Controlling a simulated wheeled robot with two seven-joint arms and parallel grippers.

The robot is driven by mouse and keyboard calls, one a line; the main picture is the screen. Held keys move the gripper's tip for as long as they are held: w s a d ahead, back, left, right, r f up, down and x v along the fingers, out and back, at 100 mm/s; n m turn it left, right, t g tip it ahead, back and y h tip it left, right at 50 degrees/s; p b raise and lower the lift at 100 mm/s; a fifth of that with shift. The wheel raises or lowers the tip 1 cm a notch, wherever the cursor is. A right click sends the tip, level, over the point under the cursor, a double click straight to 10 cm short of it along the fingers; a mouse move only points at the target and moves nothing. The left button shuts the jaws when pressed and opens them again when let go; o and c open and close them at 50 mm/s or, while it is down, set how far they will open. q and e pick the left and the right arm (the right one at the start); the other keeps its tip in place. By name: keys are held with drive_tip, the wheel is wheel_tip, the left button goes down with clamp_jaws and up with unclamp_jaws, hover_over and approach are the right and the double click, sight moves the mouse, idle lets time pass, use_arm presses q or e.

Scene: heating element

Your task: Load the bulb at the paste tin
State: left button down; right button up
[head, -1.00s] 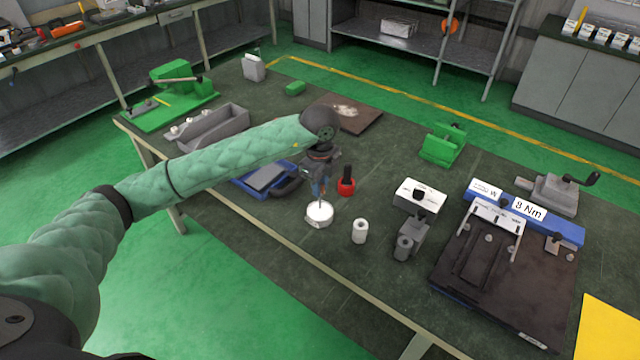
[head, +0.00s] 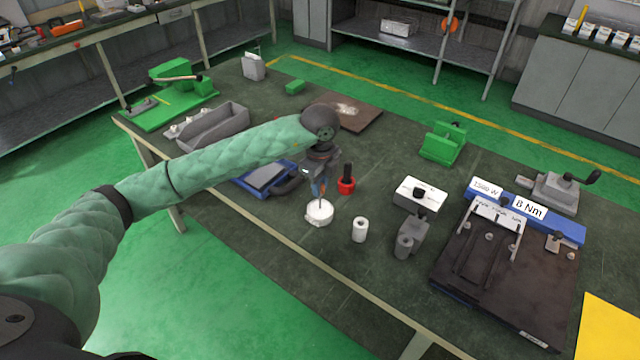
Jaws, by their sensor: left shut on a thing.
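My left gripper (head: 320,182) points down above a round white tin (head: 319,213) near the front edge of the workbench. Parts of the jaws and the tool's upper part are hidden by the wrist. My right gripper does not show.
A red cup with a black handle (head: 346,182) stands close right of the tin. A white cylinder (head: 360,230) and a grey block (head: 409,240) stand further right. A dark fixture (head: 490,270) fills the bench's right part.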

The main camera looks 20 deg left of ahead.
use_arm(q)
drive_tip(key=shift+f+b, duration=0.35)
drive_tip(key=shift+b, duration=0.05)
idle(1.9)
drive_tip(key=shift+r+p, duration=1.3)
drive_tip(key=shift+r, duration=2.25)
